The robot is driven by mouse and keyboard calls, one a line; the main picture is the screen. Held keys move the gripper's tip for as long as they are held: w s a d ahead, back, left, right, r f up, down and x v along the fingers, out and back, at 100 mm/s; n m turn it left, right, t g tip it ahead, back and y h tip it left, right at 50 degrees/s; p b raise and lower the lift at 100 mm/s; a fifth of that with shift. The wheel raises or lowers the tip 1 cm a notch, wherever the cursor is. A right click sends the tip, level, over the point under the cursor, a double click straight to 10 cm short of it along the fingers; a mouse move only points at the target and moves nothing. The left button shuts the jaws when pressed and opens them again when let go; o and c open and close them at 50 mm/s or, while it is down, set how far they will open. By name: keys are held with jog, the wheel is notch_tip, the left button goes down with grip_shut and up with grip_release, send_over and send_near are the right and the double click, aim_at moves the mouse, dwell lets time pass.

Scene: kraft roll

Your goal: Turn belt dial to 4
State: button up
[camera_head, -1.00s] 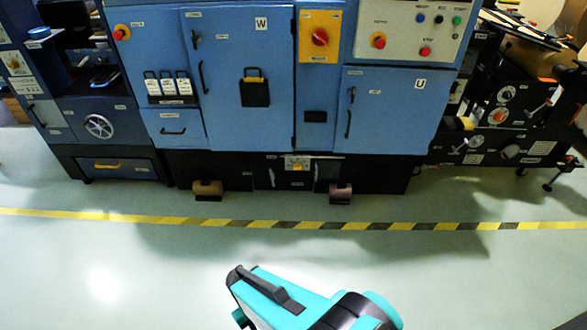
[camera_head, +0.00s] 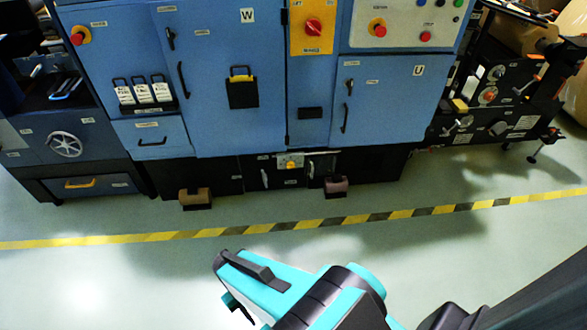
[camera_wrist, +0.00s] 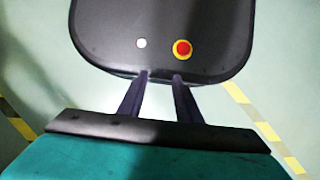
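No dial can be made out by its label as the belt dial; the labels are too small to read. Dials show on the dark machine at the right (camera_head: 508,112), among them one with an orange centre (camera_head: 489,95). A small yellow dial (camera_head: 290,162) sits on a panel low under the blue cabinet. My gripper shows in the wrist view (camera_wrist: 161,76), its two dark fingers apart with nothing between them. In the head view my teal and black arm end is over the floor in front of the machines, well away from any dial.
A blue cabinet (camera_head: 225,115) with doors, handles and red stop knobs (camera_head: 313,27) fills the middle. A machine with a handwheel (camera_head: 65,145) stands at the left. Two rollers (camera_head: 195,196) jut out near the floor. A yellow-black floor stripe (camera_head: 300,227) crosses clear floor.

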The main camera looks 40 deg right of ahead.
jog(key=shift+w+a, duration=0.1)
jog(key=shift+w, duration=0.05)
jog(key=o, duration=0.6)
jog(key=shift+w+f, duration=0.15)
jog(key=w+d+f+m+t+h+b, duration=0.15)
jog(key=w+d+f+t+b, duration=0.25)
jog(key=w+d+f+b, duration=0.6)
jog(key=w+d+f+m+t+b, duration=0.2)
jog(key=w+d+f+t+b, duration=0.3)
jog(key=w, duration=0.9)
jog(key=w+d+f+m+t+h+b, duration=0.1)
jog(key=w+d+f+t+b, duration=0.1)
jog(key=w+d+b, duration=0.45)
jog(key=w+d+f+m+t+h+b, duration=0.15)
jog(key=w+d, duration=0.25)
jog(key=d, duration=0.6)
jog(key=d+r+t+h+b, duration=0.2)
jog(key=d+b, duration=0.2)
jog(key=d, duration=0.4)
jog(key=d+r+m+t+h+b, duration=0.1)
jog(key=d+r+t+h+b, duration=0.1)
jog(key=d, duration=0.6)
jog(key=w+d+r+t+h+b, duration=0.1)
jog(key=d+r+t+h+b, duration=0.1)
jog(key=d+b, duration=0.4)
jog(key=shift+d+r+m+t+h, duration=0.2)
jog(key=shift+d+m+t+h, duration=0.25)
jog(key=shift+d+h, duration=0.4)
jog(key=shift+d, duration=0.15)
